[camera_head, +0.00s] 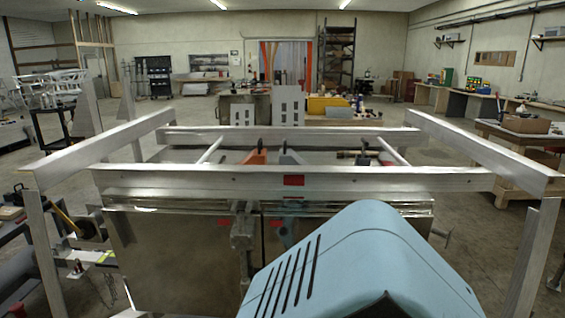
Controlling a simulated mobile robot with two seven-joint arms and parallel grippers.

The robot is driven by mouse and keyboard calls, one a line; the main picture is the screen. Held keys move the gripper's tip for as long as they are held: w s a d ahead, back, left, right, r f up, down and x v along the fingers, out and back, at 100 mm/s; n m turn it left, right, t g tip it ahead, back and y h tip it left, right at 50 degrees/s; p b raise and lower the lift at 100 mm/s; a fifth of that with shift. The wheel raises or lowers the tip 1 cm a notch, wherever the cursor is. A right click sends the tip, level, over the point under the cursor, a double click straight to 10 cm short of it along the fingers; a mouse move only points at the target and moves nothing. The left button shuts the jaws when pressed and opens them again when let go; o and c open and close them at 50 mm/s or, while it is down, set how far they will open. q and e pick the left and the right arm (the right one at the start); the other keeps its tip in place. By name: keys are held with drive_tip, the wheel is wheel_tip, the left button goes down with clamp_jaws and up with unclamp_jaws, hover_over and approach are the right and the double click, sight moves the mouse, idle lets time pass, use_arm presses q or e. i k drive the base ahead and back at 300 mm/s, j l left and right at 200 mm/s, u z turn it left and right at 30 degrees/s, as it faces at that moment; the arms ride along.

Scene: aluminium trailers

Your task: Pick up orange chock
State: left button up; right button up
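An orange wedge-shaped piece (257,157), which looks like the orange chock, shows just behind the front aluminium beam (330,179) near the middle of the head view. A dark piece sticks up at its top. Its lower part is hidden by the beam. A grey-blue piece of similar shape (290,158) stands to its right, apart from it. No gripper of mine can be made out in the head view, so neither gripper's state shows.
Aluminium side rails (95,150) and (480,150) and a rear beam (290,136) frame the space around the orange piece. A wooden table (520,150) stands at the right. Open concrete floor lies behind on the left.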

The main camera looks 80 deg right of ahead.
sight(259, 157)
drive_tip(key=z, duration=2.9)
drive_tip(key=i+j+z, duration=0.1)
drive_tip(key=z, duration=0.3)
drive_tip(key=j+z, duration=0.45)
drive_tip(key=z, duration=0.3)
drive_tip(key=j+z, duration=0.25)
drive_tip(key=j, duration=0.2)
drive_tip(key=j+z, duration=0.3)
drive_tip(key=j, duration=0.2)
drive_tip(key=k+j, duration=0.1)
drive_tip(key=j, duration=0.3)
drive_tip(key=k+j, duration=0.15)
drive_tip(key=j, duration=0.2)
drive_tip(key=k+j+z, duration=0.1)
drive_tip(key=j, duration=0.3)
